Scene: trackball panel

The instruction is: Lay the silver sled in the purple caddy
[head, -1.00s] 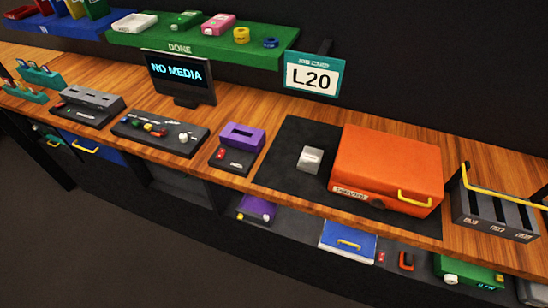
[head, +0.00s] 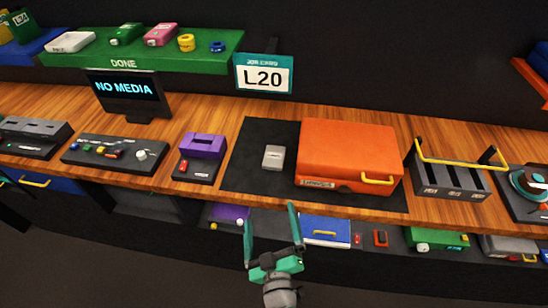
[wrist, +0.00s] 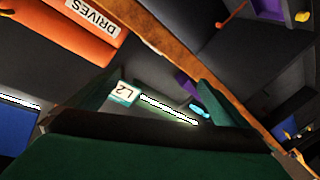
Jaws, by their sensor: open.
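A small silver-grey block (head: 274,157), which looks like the silver sled, lies on the black mat left of the orange case. A purple slotted holder (head: 203,146), which looks like the purple caddy, stands on a dark base left of the mat. It seems to show in the wrist view (wrist: 187,85). My gripper (head: 272,215) is open and empty, with green fingers apart, in front of the bench edge and below the block in the picture. Its fingers also show in the wrist view (wrist: 155,98).
The orange case (head: 348,150) stands on the mat (head: 244,178). A grey rack with a yellow handle (head: 450,178) is to its right. A control panel (head: 112,153) and a screen (head: 127,92) stand left. The lower shelf holds a purple box (head: 229,213) and a blue drawer (head: 326,231).

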